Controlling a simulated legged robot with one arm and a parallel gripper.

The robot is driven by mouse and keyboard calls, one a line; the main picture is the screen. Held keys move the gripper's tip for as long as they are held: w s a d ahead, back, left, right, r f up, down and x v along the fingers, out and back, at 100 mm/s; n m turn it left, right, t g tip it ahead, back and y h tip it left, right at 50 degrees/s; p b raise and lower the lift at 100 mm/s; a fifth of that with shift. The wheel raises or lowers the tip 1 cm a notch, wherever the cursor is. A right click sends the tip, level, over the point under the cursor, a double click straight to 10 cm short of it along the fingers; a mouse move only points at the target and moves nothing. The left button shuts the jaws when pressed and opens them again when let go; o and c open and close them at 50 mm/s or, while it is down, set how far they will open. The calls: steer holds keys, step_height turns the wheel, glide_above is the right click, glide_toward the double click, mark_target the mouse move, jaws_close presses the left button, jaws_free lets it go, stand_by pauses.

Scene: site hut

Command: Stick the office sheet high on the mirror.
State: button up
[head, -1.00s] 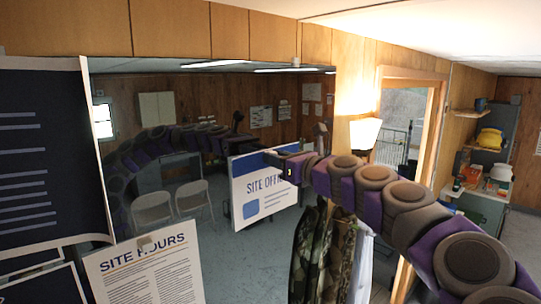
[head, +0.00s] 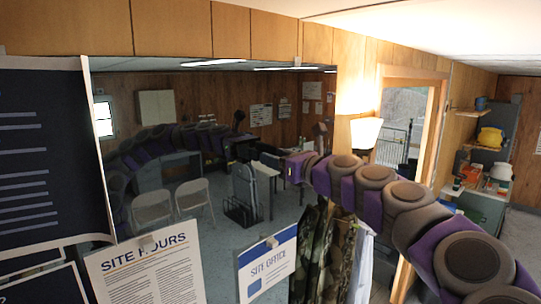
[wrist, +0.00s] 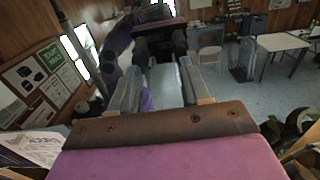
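The office sheet (head: 267,268), white with a blue top band and "SITE OFFICE" lettering, shows low in the head view. It is slightly tilted, with a small pale tab at its top edge. I cannot tell whether it touches the mirror or is falling. The mirror (head: 215,110) is the large pane reflecting the room and my arm. My gripper (head: 288,160) is in front of the mirror, above and apart from the sheet. In the wrist view my gripper's fingers (wrist: 160,75) stand apart with nothing between them; the sheet is not visible there.
A "SITE HOURS" sheet (head: 150,268) and a large dark poster (head: 45,150) are at the left. Camouflage jackets (head: 318,250) hang below my arm. A lit lamp (head: 366,132) and a doorway (head: 405,115) are to the right.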

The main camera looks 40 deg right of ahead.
steer(key=shift+o, duration=0.5)
steer(key=shift+s, duration=0.1)
steer(key=s+d+b, duration=0.1)
steer(key=s+b, duration=0.2)
steer(key=s, duration=1.4)
steer(key=shift+s+d+b, duration=0.15)
steer(key=shift+d+b, duration=0.15)
steer(key=shift+d, duration=0.05)
steer(key=shift+f, duration=0.1)
